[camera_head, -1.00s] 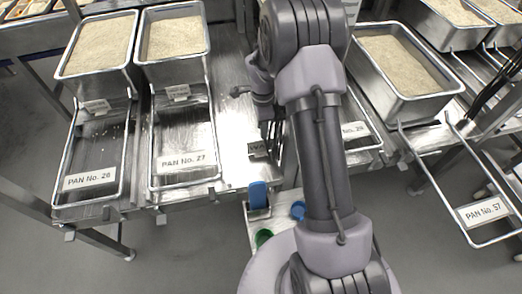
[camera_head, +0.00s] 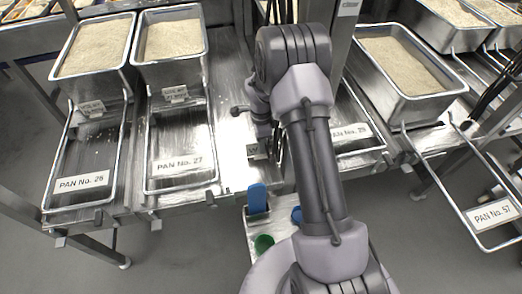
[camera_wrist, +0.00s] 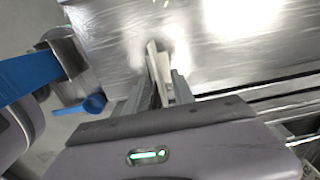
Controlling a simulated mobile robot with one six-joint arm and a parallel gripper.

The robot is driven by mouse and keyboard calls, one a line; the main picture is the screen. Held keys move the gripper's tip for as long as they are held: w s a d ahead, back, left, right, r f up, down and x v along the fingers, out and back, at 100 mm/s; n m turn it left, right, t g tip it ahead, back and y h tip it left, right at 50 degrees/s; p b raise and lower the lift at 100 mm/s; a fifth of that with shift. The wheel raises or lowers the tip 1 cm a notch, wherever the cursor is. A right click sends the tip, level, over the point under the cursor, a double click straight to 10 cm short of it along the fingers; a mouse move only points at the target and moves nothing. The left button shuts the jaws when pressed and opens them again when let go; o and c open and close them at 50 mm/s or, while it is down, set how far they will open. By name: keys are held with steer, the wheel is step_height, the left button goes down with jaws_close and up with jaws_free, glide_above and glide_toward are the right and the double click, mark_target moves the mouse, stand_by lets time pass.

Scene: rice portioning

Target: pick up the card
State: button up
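In the wrist view a white card (camera_wrist: 158,62) is seen almost edge-on, upright above the shiny steel surface. My gripper (camera_wrist: 158,88) has its two fingers apart, one on each side of the card's lower part. I cannot tell whether either finger touches it. In the head view my gripper (camera_head: 277,150) hangs just right of the card, mostly hidden by my wrist.
Another rice pan (camera_head: 405,58) is at right. A blue-handled tool (camera_head: 257,198) stands at the bench's front; its blue part (camera_wrist: 30,78) shows left in the wrist view.

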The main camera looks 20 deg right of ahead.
steer(key=shift+f, duration=0.2)
stand_by(0.3)
jaws_close()
steer(key=shift+r, duration=0.1)
